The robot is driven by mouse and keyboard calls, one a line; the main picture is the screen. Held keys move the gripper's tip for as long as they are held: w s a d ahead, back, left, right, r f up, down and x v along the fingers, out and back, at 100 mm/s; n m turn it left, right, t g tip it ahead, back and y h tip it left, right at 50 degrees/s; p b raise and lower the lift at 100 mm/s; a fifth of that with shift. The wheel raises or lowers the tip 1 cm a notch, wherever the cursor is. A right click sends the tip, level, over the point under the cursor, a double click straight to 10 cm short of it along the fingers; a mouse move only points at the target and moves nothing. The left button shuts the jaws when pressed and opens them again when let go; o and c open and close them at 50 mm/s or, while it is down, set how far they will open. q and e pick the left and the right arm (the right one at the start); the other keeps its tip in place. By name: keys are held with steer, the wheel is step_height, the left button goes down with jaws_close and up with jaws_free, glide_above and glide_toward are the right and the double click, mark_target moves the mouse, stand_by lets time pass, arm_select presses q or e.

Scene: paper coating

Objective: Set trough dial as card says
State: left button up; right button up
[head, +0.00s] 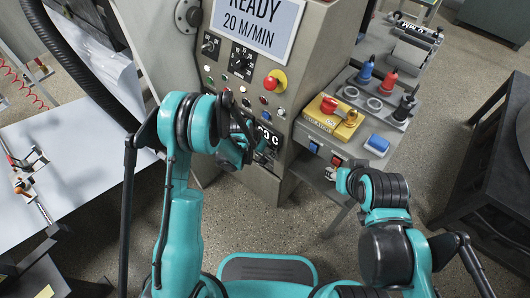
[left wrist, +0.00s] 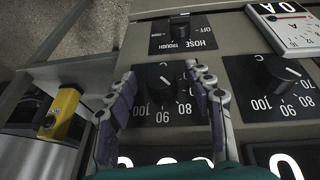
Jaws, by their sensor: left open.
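In the left wrist view a black round dial (left wrist: 161,82) sits on a dark plate marked C, with 80, 90 and 100 legible upside down. My left gripper (head: 252,148) is at the machine front, beside a lit display reading about 60 C (head: 268,134). In the left wrist view its two fingers (left wrist: 162,72) stand apart on either side of the dial; I cannot tell whether they touch it. A second dial (left wrist: 275,74) with a similar scale is to the right. My right gripper (head: 348,180) is beside the side bench, its fingers too small to read. I cannot identify the card.
A switch plate marked HOSE and TROUGH (left wrist: 182,33) lies just above the dial in the wrist view. A red mushroom button (head: 274,81) is above the gripper.

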arm_select(q)
steer(key=shift+c, duration=0.3)
steer(key=c, duration=1.1)
steer(key=shift+w+a+f+n+g+h, duration=0.15)
steer(key=shift+n+g+h, duration=0.1)
steer(key=shift+g+h, duration=0.5)
steer(key=shift+a+r+n+g+h, duration=0.15)
steer(key=shift+g+h, duration=0.25)
steer(key=shift+h, duration=0.65)
steer(key=shift+w+a+f+n+g+h, duration=0.1)
steer(key=shift+n+g+h, duration=0.2)
steer(key=shift+g+h, duration=0.45)
steer(key=shift+h, duration=0.35)
